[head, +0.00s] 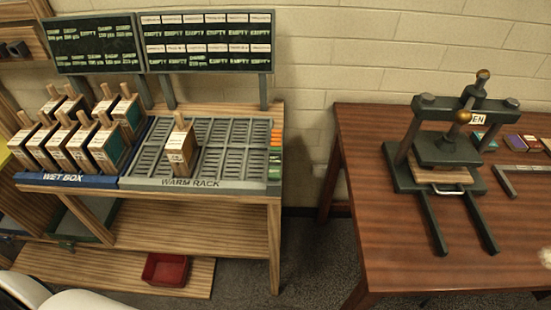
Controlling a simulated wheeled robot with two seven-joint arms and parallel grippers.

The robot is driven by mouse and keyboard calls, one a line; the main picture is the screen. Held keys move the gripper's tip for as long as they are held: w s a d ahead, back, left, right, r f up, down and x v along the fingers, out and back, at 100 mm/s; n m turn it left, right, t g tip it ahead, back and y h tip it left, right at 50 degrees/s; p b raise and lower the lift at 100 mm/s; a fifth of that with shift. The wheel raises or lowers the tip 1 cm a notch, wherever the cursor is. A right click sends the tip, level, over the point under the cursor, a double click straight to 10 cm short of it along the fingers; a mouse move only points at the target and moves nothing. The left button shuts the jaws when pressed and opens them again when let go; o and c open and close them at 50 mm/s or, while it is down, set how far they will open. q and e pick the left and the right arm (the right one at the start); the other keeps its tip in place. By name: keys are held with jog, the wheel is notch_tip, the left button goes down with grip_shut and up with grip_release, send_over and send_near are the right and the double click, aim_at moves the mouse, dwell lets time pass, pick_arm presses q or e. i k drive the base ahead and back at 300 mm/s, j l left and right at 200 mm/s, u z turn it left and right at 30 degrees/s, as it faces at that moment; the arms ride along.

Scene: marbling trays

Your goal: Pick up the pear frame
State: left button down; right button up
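Several wooden frames (76,143) with peg handles and white labels stand upright in the blue wet box (75,181) at the left. One more frame (181,148) stands alone in the grey slotted warm rack (232,150), toward its left side. The labels are too small to read, so I cannot tell which one is the pear frame. Neither of my grippers shows in the head view.
Two dark status boards (209,71) stand behind the rack. A red bin (166,269) sits low beneath the bench. A dark screw press (447,150) stands on the brown table (365,160) at right. Most warm rack slots are empty. A floor gap separates bench and table.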

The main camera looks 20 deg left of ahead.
aim_at(56, 146)
jog(key=u, duration=1.65)
jog(key=i+j+z, duration=0.15)
jog(key=i+j, duration=0.2)
jog(key=i+j+z, duration=0.15)
jog(key=i+j, duration=0.2)
jog(key=i+j+z, duration=0.15)
jog(key=i+j, duration=0.15)
jog(key=j, duration=0.2)
jog(key=i+j+z, duration=0.15)
jog(key=j, duration=0.35)
jog(key=i, duration=0.1)
